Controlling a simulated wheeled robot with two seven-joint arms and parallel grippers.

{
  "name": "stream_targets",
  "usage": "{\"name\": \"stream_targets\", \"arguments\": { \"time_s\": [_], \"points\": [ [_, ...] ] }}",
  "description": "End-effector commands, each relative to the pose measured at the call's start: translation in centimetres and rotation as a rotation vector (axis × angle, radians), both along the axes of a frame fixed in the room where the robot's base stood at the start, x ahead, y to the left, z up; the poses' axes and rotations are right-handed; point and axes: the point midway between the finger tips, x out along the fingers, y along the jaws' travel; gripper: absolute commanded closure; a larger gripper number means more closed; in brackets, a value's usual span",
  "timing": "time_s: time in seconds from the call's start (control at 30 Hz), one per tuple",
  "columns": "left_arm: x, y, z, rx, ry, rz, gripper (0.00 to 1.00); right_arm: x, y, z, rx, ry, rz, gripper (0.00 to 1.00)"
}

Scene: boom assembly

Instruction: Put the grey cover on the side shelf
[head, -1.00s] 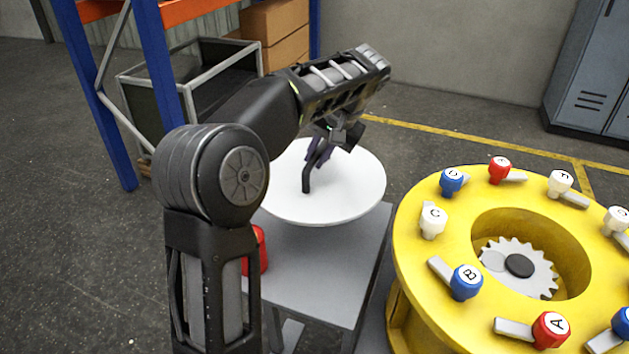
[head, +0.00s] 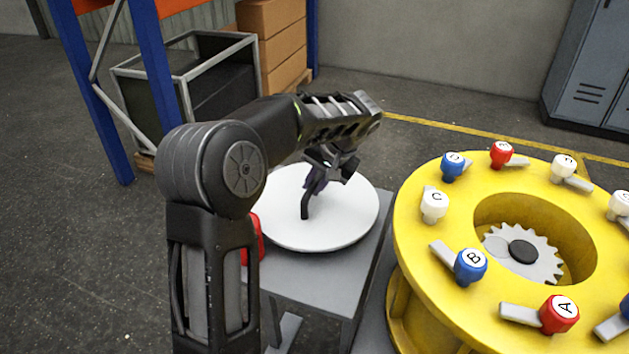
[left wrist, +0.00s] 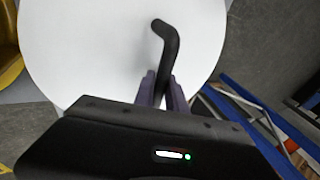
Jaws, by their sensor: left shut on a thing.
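The grey cover (head: 345,220) is a pale round disc with a bent black handle (head: 304,205) on top. My left gripper (head: 316,181) is shut on the black handle. The cover is level and sits over the small grey side shelf (head: 365,255); I cannot tell whether it touches the top. In the left wrist view the disc (left wrist: 90,50) fills the upper left, and the gripper fingers (left wrist: 162,90) close around the handle's end. My right gripper is in no view.
A yellow round housing (head: 420,250) with a grey gear and several lettered red, white and blue knobs stands right of the shelf. A red object (head: 256,240) sits at the shelf's left, partly behind my arm. A blue rack (head: 160,70) and a metal-framed crate (head: 215,75) stand behind.

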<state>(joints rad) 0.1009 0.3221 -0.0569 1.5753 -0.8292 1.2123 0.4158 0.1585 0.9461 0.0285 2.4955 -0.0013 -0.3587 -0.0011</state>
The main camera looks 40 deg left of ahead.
Motion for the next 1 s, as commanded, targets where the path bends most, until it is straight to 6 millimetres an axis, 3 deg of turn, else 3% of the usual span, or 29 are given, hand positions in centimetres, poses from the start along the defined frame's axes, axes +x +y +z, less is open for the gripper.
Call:
{"name": "stream_targets", "arguments": {
  "time_s": [0.17,0.5,0.8,0.83,1.0],
  "points": [
    [0.1,0.1,0.0,0.004,-0.006,-0.001,1.0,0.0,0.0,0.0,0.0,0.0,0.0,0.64],
    [0.1,0.1,-3.7,0.003,-0.006,-0.002,1.0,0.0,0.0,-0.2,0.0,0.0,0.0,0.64],
    [0.2,0.1,-4.1,0.003,-0.008,-0.001,1.0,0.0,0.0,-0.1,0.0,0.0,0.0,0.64],
    [0.0,0.0,-4.5,-0.001,0.0,0.0,0.82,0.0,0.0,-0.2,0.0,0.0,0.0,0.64],
    [0.0,0.0,-4.5,-0.001,0.0,0.0,0.68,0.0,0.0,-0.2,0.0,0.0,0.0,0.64]
  ]
}}
